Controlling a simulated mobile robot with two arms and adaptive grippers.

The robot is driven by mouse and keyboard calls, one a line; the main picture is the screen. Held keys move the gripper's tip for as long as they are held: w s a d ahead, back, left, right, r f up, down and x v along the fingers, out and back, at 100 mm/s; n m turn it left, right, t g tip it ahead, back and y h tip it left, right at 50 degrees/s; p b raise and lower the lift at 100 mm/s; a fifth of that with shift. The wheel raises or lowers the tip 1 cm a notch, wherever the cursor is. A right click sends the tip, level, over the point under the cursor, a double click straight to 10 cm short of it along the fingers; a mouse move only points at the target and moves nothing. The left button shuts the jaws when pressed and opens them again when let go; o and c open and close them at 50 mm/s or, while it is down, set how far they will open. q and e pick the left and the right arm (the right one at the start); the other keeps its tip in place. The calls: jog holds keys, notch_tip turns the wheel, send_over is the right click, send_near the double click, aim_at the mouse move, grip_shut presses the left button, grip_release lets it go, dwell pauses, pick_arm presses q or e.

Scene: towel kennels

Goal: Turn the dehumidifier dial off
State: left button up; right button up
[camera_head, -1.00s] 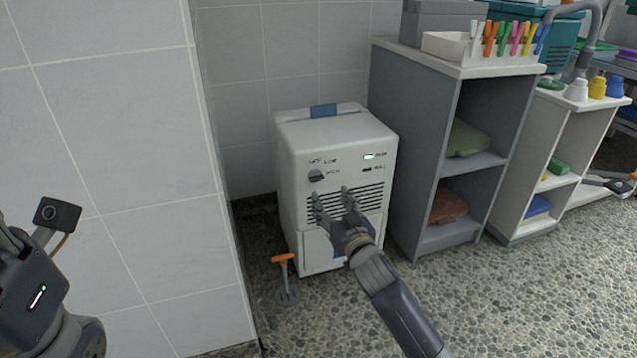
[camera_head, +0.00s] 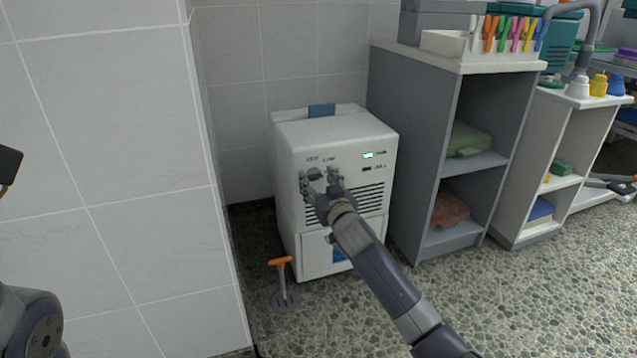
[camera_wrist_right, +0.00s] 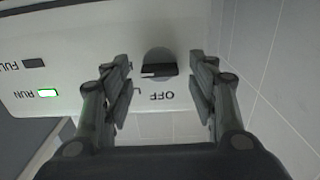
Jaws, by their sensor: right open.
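The dehumidifier (camera_head: 345,135) is a white box in the corner, with a green light lit beside RUN. Its dark round dial (camera_head: 314,173) is on the upper left of the front, under the OFF and LOW labels. In the right wrist view, which is upside down, the dial (camera_wrist_right: 160,62) has a bar grip with a white mark at its left end. My right gripper (camera_head: 319,180) is open, one finger on each side of the dial, with gaps visible in the wrist view. Depth to the dial is unclear. My left gripper is not in view.
A grey shelf unit (camera_head: 412,150) with folded towels stands close on the right. A tiled wall (camera_head: 110,180) is on the left. An orange-handled tool (camera_head: 283,280) stands on the pebbled floor in front of the dehumidifier.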

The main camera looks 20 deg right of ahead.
jog(key=c, duration=1.1)
jog(key=shift+o, duration=0.2)
